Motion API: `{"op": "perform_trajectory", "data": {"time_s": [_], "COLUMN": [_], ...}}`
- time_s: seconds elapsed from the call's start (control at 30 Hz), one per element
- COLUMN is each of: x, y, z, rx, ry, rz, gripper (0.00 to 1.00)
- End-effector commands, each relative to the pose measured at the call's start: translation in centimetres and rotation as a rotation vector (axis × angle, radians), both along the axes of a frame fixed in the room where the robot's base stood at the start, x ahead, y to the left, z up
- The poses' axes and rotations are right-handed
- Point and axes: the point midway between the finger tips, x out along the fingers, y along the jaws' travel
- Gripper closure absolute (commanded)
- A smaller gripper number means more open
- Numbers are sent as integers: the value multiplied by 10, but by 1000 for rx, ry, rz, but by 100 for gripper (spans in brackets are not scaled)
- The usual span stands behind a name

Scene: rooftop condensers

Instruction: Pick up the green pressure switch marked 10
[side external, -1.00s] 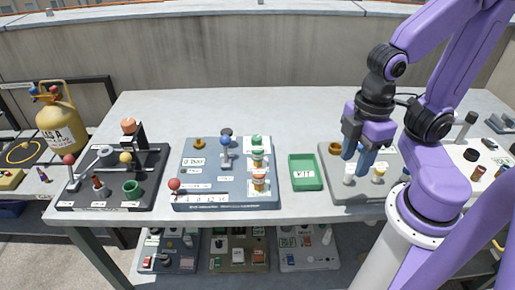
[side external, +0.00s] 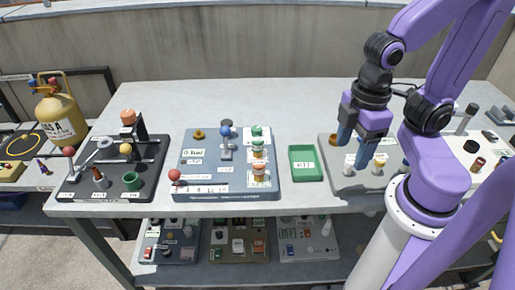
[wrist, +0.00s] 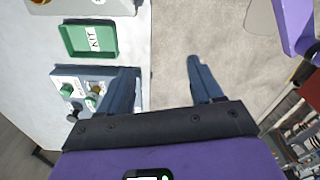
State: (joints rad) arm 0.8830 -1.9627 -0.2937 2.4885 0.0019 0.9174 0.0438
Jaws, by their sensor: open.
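In the wrist view a green-topped part (wrist: 68,90) shows on a panel left of my fingers. My gripper (side external: 353,153) is open and empty, right of the green parts and apart from them. In the wrist view, bare grey ground shows between its fingers (wrist: 160,68).
A green tray marked KIT (side external: 306,176) lies between the middle panel and a light grey panel (side external: 345,184). A black panel (side external: 80,187) with levers is at the left. A lever with a blue ball (side external: 225,131) stands beside the green parts. The table's back is clear.

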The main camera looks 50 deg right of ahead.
Motion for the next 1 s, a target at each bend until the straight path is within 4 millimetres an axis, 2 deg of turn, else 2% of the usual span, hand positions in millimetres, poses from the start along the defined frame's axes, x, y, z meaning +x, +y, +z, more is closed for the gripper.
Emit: {"op": "perform_trajectory", "data": {"time_s": [0.17, 0.53, 0.8, 1.0], "x": [33, 126, 193, 234], "y": [13, 32, 29, 18], "z": [6, 18, 23, 24], "rx": [0, -1, -1, 2], "ry": [7, 24, 32, 37], "rz": [-307, -1183, -1823, -2239], "gripper": [35, 35, 35, 35]}}
